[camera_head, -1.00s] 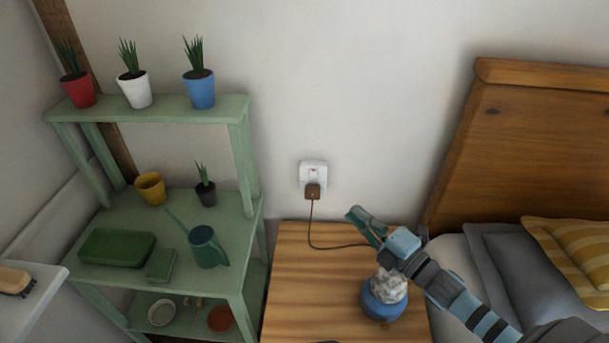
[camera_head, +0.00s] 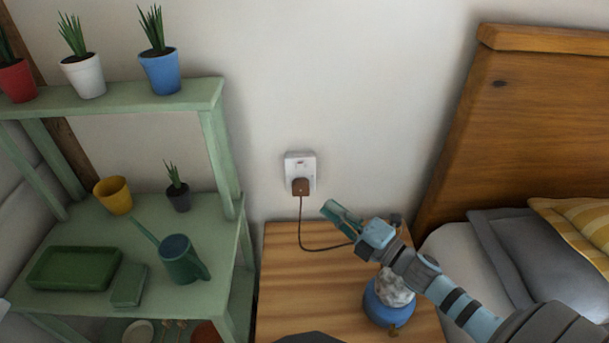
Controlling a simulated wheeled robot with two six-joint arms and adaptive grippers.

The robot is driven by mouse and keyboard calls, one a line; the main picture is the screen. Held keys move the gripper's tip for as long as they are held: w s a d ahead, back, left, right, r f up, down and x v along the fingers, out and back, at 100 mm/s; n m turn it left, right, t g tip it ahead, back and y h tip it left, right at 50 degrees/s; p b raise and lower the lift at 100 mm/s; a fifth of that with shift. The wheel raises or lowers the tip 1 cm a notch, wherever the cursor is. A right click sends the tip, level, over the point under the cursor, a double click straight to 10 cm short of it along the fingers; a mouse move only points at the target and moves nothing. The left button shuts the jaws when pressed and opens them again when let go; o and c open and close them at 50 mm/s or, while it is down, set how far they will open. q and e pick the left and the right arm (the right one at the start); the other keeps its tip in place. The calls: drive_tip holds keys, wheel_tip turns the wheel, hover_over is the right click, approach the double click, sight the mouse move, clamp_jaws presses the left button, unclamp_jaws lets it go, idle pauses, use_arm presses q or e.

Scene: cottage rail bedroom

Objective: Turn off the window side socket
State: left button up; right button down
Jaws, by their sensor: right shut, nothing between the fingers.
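The socket (camera_head: 300,168) is a white plate on the wall above the wooden bedside table. A brown plug (camera_head: 300,187) sits in its lower part, and a dark cable runs down from it across the tabletop. My right gripper (camera_head: 334,210) reaches in from the lower right, over the table. It is shut and empty, to the right of and below the socket, apart from it. My left gripper is not in view.
A green shelf (camera_head: 215,225) with potted plants and a watering can (camera_head: 182,259) stands at left. A blue lamp-like object (camera_head: 388,308) is on the bedside table (camera_head: 285,285), under my right arm. A wooden headboard (camera_head: 540,120) and pillows are at right. The wall around the socket is clear.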

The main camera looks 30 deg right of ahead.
sight(300, 167)
drive_tip(key=w+d+p+x, duration=0.1)
drive_tip(key=d+x, duration=0.1)
drive_tip(key=x, duration=1)
drive_tip(key=shift+d, duration=0.35)
drive_tip(key=shift+r, duration=0.15)
